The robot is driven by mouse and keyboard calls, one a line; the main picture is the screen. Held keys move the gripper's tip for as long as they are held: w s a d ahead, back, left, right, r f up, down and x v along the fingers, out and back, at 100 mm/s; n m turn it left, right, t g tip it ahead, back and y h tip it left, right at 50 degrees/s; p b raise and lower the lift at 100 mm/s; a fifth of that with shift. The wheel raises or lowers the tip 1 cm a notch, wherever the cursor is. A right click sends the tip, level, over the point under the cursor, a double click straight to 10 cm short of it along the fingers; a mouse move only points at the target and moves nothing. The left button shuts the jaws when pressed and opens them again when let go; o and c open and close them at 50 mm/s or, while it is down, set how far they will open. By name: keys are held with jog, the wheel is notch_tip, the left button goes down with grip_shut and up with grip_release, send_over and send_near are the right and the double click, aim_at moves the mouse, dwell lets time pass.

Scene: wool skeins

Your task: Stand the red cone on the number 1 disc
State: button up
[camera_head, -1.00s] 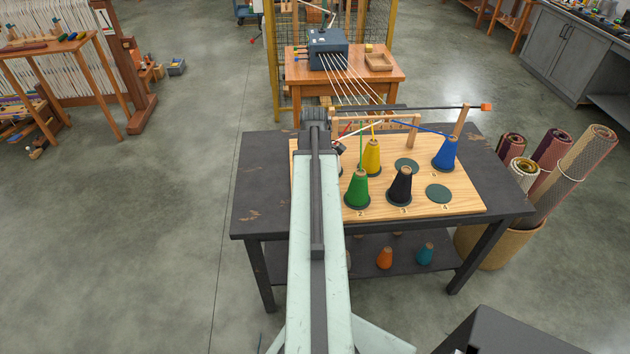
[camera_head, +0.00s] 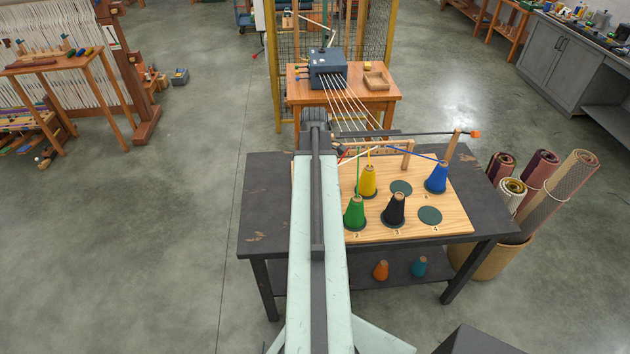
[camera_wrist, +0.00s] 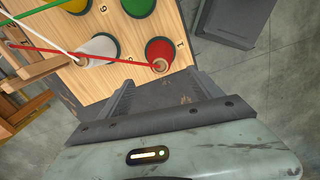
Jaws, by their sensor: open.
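The red cone (camera_wrist: 158,50) shows in the wrist view. It stands upright on the green number 1 disc (camera_wrist: 149,42), whose rim shows around its base beside the printed 1. A red thread runs left from its tip. My gripper (camera_wrist: 163,90) is open, its two dark fingers apart with nothing between them. The cone is just beyond the fingertips, apart from them. In the head view my arm hides the red cone and the number 1 disc.
A white cone (camera_wrist: 98,49) stands near the red one. Green (camera_head: 355,212), yellow (camera_head: 369,181), black (camera_head: 394,209) and blue (camera_head: 437,177) cones stand on the wooden board (camera_head: 458,220). Two discs (camera_head: 401,188) (camera_head: 430,215) are bare. Threads stretch above the board. Rolled rugs stand at right.

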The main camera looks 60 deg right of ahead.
jog(key=w+a+m, duration=0.1)
jog(key=w+a, duration=0.8)
jog(key=a, duration=0.4)
jog(key=w+a+m, duration=0.2)
jog(key=w+a, duration=0.8)
jog(key=a, duration=0.2)
jog(key=w+a+m, duration=0.2)
jog(key=a, duration=2.2)
jog(key=shift+w+a, duration=0.4)
